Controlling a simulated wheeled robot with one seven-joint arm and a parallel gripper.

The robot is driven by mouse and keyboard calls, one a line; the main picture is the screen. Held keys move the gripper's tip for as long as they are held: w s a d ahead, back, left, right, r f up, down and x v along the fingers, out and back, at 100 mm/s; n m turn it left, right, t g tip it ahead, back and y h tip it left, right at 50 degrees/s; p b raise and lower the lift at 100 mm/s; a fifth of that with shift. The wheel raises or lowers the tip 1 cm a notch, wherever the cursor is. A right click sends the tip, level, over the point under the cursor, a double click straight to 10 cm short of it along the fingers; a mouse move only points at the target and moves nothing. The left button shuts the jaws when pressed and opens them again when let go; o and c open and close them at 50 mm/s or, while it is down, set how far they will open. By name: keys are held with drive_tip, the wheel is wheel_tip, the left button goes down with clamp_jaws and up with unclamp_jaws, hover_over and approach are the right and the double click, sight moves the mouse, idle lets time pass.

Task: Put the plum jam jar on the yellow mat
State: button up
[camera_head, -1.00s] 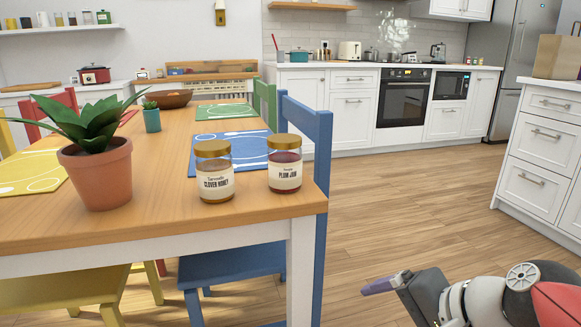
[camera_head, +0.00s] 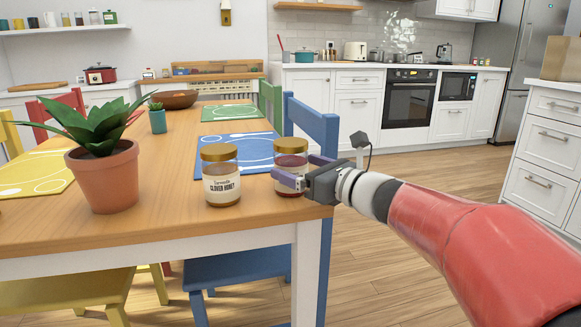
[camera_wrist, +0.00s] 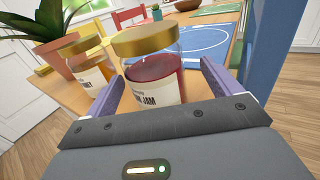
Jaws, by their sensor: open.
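The plum jam jar (camera_head: 291,153), dark red with a gold lid, stands upright near the table's right corner, partly hidden by my gripper in the head view. My gripper (camera_head: 291,174) is open at the jar. In the wrist view the plum jam jar (camera_wrist: 152,78) stands between the open fingers (camera_wrist: 160,92), with the honey jar (camera_wrist: 86,62) just outside the left finger. The clover honey jar (camera_head: 221,178) stands left of the jam jar in the head view. The yellow mat (camera_head: 32,174) lies at the table's left side, partly behind the potted plant.
A large potted plant (camera_head: 106,178) stands between the jars and the yellow mat. A blue mat (camera_head: 236,150) lies behind the jars, with a green mat (camera_head: 230,113) farther back. A blue chair back (camera_head: 322,130) rises at the table's right edge.

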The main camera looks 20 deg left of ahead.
drive_tip(key=x, duration=0.4)
drive_tip(key=shift+s+a+r, duration=0.15)
drive_tip(key=shift+a+r, duration=0.05)
drive_tip(key=shift+a, duration=0.2)
drive_tip(key=shift+c, duration=0.2)
drive_tip(key=c, duration=1.2)
drive_tip(key=shift+d+r, duration=0.1)
drive_tip(key=shift+r, duration=0.05)
drive_tip(key=shift+c, duration=1.3)
